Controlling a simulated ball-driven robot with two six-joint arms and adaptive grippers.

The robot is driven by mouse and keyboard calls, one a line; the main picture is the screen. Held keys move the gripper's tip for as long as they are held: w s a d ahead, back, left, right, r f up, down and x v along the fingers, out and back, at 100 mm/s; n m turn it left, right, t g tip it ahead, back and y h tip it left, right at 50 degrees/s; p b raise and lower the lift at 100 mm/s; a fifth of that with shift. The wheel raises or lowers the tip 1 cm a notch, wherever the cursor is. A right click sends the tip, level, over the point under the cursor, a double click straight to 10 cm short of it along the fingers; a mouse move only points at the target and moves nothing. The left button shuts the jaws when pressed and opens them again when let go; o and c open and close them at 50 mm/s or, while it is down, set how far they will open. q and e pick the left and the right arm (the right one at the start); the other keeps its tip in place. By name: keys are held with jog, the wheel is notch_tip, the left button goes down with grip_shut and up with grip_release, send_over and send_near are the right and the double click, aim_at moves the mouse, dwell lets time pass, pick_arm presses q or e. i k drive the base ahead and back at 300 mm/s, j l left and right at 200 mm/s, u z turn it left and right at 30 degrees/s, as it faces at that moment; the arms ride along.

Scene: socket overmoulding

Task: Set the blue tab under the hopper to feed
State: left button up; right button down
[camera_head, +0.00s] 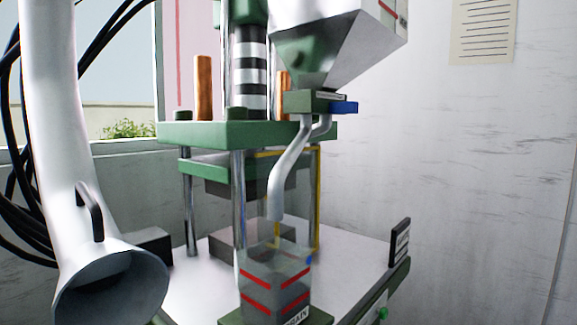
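The blue tab (345,107) sticks out to the right from a green block (312,101) under the hopper. The hopper (337,42) is pale grey with a green lower front and tapers down to that block. A white bent spout (289,170) runs down from the block. A clear container with red marks (275,285) stands below the spout. Neither of my grippers is in view. Nothing is touching the blue tab.
A green press frame (230,133) with steel columns stands behind the spout. A white tube with a flared mouth (112,285) and a handle hangs at the left, beside black cables (20,205). A small dark sign (400,243) stands at the right. The space right of the tab is clear.

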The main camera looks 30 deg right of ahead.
aim_at(347, 107)
jog(key=z, duration=1.2)
